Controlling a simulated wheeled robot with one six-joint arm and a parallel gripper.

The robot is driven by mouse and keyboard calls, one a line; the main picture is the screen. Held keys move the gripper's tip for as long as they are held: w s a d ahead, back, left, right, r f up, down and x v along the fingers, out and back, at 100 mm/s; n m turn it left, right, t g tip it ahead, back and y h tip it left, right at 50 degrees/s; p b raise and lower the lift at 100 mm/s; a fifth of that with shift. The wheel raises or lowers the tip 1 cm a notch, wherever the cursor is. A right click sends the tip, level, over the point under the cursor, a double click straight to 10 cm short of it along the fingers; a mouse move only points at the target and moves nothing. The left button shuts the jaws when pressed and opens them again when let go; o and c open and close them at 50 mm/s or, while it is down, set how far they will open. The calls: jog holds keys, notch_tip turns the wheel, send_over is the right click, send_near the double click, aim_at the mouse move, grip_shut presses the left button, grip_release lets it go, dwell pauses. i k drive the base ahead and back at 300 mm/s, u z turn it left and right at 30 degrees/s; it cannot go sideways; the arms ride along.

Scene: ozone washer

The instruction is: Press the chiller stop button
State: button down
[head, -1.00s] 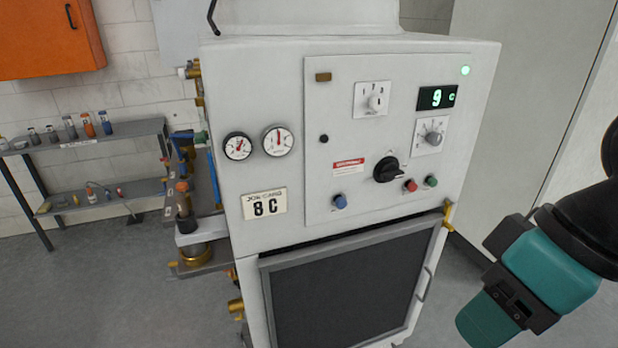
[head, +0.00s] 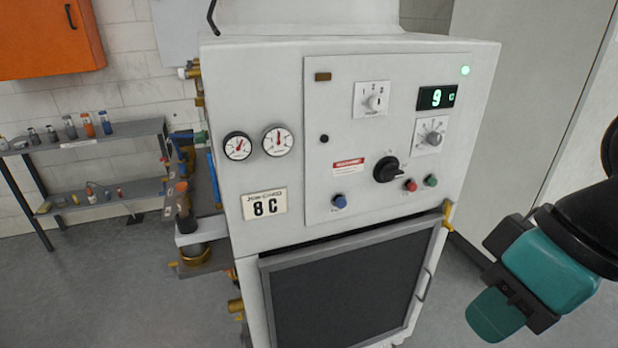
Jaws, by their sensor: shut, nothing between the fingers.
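The chiller (head: 280,80) is a white cabinet in the middle of the head view, with a control panel (head: 345,95) on its front. A red button (head: 410,185) sits low on the right of the panel, between a black rotary switch (head: 387,169) and a green button (head: 431,180). A blue button (head: 339,201) is lower left on the panel. Any labels by the buttons are too small to read. Part of my teal and black arm shows at the lower right, apart from the cabinet.
Two gauges (head: 278,140) and brass pipe fittings (head: 190,250) are on the left. A shelf (head: 90,140) with bottles stands further left. The floor right of the chiller looks clear.

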aim_at(411, 187)
jog(key=k, duration=1.25)
jog(key=u, duration=0.45)
jog(key=i, duration=1.55)
jog(key=z, duration=0.85)
